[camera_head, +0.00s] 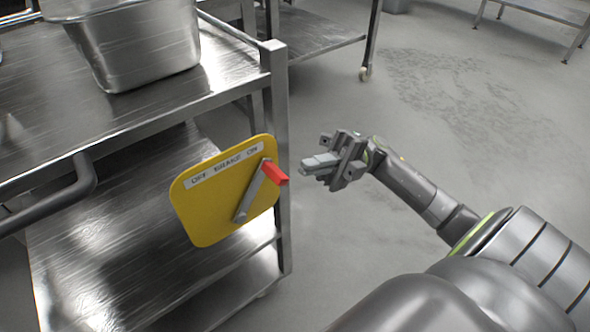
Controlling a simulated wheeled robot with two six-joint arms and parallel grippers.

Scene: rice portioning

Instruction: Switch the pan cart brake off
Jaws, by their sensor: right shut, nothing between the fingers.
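The pan cart (278,90) is a steel cart on the left. A yellow brake plate (207,215) is fixed near its right corner post, with a label reading OFF, BRAKE, ON from left to right. The brake lever (252,192) is a grey bar with a red tip (274,174). The lever leans up to the right, its red tip below the ON end of the label. My right gripper (306,166) is shut and empty, just right of the red tip and apart from it, its fingers pointing left. My left gripper is not in view.
A deep steel pan (145,50) stands on the cart's top shelf. A bent dark handle bar (70,195) sticks out at the cart's left. Another steel table (315,35) stands behind.

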